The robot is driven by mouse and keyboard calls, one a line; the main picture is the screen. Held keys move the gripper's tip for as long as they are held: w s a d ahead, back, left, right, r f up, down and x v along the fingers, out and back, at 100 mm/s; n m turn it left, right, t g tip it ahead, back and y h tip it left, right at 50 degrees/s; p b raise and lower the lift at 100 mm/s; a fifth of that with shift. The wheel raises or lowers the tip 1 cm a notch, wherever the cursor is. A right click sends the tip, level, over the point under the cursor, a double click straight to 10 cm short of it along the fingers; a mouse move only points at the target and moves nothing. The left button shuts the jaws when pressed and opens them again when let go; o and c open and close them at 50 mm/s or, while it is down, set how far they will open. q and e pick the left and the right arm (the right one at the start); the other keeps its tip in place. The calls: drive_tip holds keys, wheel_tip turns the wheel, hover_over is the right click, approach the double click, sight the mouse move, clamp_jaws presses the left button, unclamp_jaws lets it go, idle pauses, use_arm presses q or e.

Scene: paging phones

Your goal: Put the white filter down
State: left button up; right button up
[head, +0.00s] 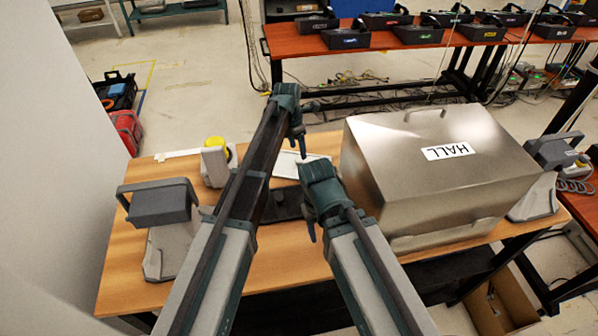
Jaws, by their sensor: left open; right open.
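A flat white piece (286,164), which looks like the white filter, lies on the wooden table between my arms; the grippers partly cover it. My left gripper (304,132) is open above its far edge, with one finger pointing down towards it. My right gripper (308,200) is open at its near right side. Neither gripper visibly holds anything. I cannot tell whether a finger touches the white piece.
A steel box labelled HALL (430,180) stands close on the right. Grey devices stand at the table's left (165,225) and right (540,185) ends. A white unit with a yellow top (215,163) is behind my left arm. A dark flat object (284,204) lies between my arms.

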sight(299, 160)
use_arm(q)
drive_tip(key=shift+w+d+f+b, duration=0.15)
drive_tip(key=shift+f+b, duration=2.5)
use_arm(e)
drive_tip(key=shift+f, duration=2.65)
use_arm(q)
drive_tip(key=shift+r, duration=0.1)
use_arm(e)
drive_tip(key=shift+r, duration=0.1)
use_arm(q)
clamp_jaws()
